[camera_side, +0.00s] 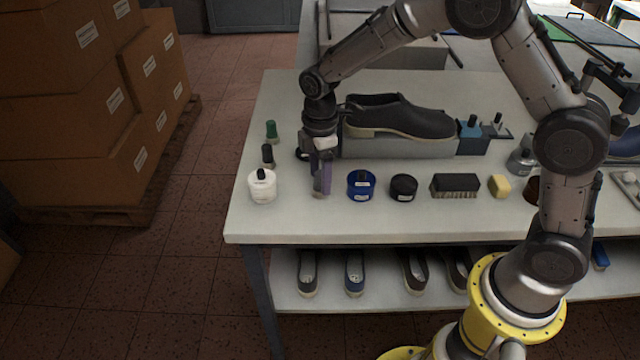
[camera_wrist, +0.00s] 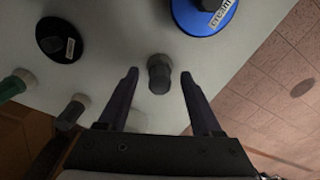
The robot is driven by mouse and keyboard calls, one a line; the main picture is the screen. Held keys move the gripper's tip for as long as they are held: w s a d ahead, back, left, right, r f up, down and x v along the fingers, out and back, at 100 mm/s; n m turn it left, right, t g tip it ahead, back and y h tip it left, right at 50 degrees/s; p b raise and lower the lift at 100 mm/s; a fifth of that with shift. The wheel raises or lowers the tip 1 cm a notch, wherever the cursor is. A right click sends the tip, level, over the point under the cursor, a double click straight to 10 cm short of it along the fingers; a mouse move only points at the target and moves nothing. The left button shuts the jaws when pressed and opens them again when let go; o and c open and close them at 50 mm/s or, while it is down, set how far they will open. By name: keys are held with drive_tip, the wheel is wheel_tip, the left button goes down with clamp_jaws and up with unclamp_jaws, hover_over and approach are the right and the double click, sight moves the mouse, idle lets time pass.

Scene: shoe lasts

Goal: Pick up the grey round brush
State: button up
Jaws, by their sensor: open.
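The grey round brush (camera_wrist: 159,76) shows in the wrist view as a short grey cylinder with a darker end, seen nearly from above. It lies between the two fingertips of my gripper (camera_wrist: 158,77), with a visible gap on each side. My gripper is open and points down at the table, and it also shows in the side view (camera_side: 321,178). There it is low over the tabletop, between a white jar and a blue tin. In the side view the fingers cover most or all of the brush, so I cannot make it out there.
The white jar (camera_side: 262,187) and blue tin (camera_side: 361,186) flank my gripper. A black tin (camera_side: 404,188), bristle brush (camera_side: 455,186) and yellow sponge (camera_side: 499,187) continue right. A shoe (camera_side: 400,116) lies behind.

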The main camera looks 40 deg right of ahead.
drive_tip(key=shift+c, duration=0.2)
clamp_jaws()
idle(0.3)
